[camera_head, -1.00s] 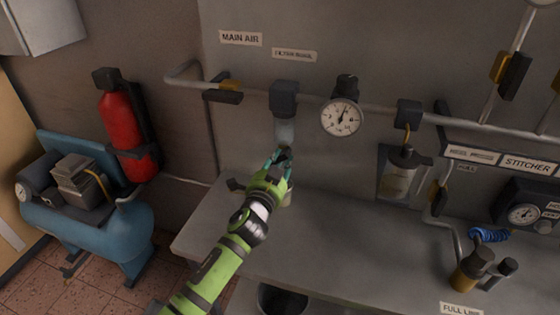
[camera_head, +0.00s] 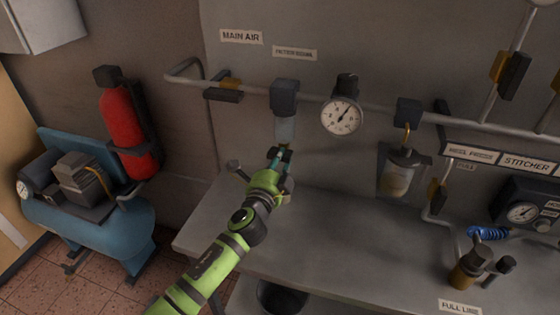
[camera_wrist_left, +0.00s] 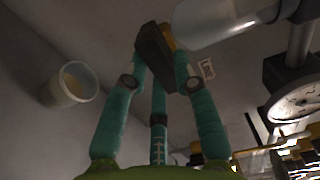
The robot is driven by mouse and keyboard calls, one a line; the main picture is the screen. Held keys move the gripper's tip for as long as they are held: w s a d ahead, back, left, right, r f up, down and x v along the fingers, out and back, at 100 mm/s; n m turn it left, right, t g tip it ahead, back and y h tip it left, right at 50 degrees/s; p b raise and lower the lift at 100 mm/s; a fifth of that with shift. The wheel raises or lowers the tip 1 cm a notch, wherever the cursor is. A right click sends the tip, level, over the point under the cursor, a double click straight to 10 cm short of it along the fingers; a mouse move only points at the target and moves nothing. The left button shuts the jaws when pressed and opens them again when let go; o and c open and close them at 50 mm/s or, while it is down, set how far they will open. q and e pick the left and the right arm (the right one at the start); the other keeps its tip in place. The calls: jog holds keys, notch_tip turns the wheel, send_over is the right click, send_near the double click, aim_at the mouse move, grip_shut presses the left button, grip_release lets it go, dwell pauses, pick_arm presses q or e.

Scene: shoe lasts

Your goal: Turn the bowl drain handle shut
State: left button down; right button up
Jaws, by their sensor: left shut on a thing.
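The clear bowl (camera_head: 285,130) hangs under a dark filter head (camera_head: 285,97) on the wall pipe. My left gripper (camera_head: 281,153) is just below the bowl, and its arm comes up from the lower left. In the left wrist view my left gripper (camera_wrist_left: 158,72) has its teal fingers closed around the dark drain handle (camera_wrist_left: 153,48), which has a yellow part beside it. The bowl (camera_wrist_left: 225,20) shows at the top of that view. In the head view the gripper mostly hides the handle. My right gripper is not in view.
A round gauge (camera_head: 341,117) is right of the bowl, and a second hanging bowl (camera_head: 398,178) is further right. A pale cup (camera_wrist_left: 68,85) shows left of my fingers in the wrist view. The grey bench (camera_head: 340,235) is largely clear. A red extinguisher (camera_head: 123,128) is at left.

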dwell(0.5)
pick_arm(q)
jog(key=c, duration=1)
grip_release()
jog(key=v, duration=1.2)
jog(key=shift+a, duration=0.1)
